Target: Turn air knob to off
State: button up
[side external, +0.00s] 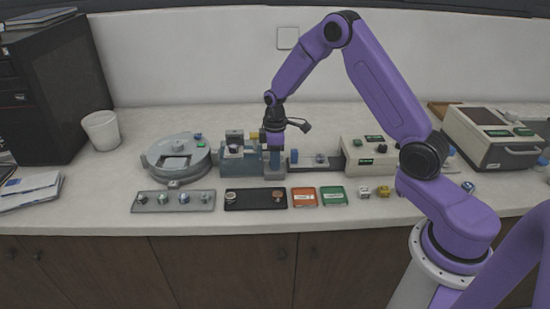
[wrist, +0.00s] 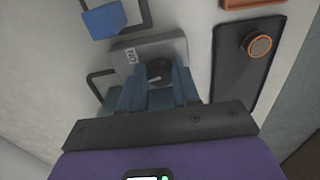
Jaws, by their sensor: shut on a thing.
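The air knob (wrist: 159,69) is a dark round knob on a grey box (wrist: 126,56) in the wrist view. A small pale label shows beside it; I cannot read it. My gripper (wrist: 154,79) has its two blue fingers on either side of the knob and is shut on it. The fingers partly cover the knob, so its pointer setting cannot be read. In the side external view my gripper (side external: 275,158) reaches down at the right end of the blue-grey press (side external: 233,162), and the knob is hidden there.
A black tray (side external: 255,204) with round pieces lies in front of the press. Orange (side external: 303,197) and green (side external: 333,196) trays sit to its right. A round grey machine (side external: 160,163) stands left, a control box (side external: 358,151) right. A blue block (wrist: 103,20) is near in the wrist view.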

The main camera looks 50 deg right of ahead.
jog(key=shift+n, duration=1.9)
jog(key=o, duration=1.1)
jog(key=shift+c, duration=0.2)
notch_tip(320, 180, up, 17)
jog(key=shift+r, duration=0.2)
